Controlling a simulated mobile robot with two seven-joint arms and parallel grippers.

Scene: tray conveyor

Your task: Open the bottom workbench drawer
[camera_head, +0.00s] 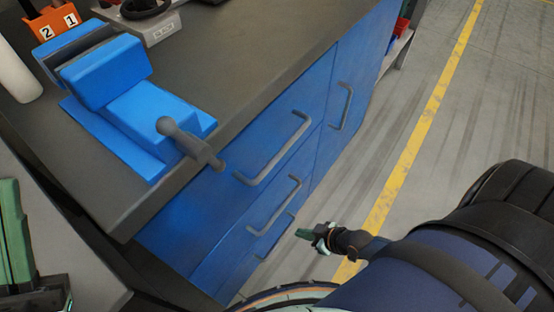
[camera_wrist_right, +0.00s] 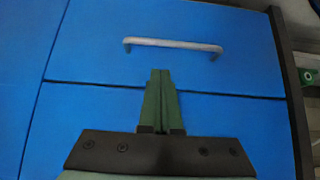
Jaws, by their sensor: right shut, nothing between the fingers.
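The blue workbench drawers (camera_head: 215,225) have grey bar handles stacked one below another. The top handle (camera_head: 273,150) and middle handle (camera_head: 275,206) show clearly. The lowest handle (camera_head: 274,238) is small and partly hidden. The drawer fronts look flush. My right gripper (camera_head: 301,234) is shut and empty, low in front of the drawers and apart from them. In the right wrist view its green fingers (camera_wrist_right: 160,74) are together, just below a handle (camera_wrist_right: 172,45) in the picture; I cannot tell which drawer this is. My left gripper (camera_head: 15,235) shows partly at the left edge.
The dark bench top (camera_head: 230,55) carries a blue vise (camera_head: 130,100) whose grey screw handle overhangs the front edge. A taller blue door (camera_head: 345,75) is farther along. Open floor with a yellow line (camera_head: 410,150) lies right.

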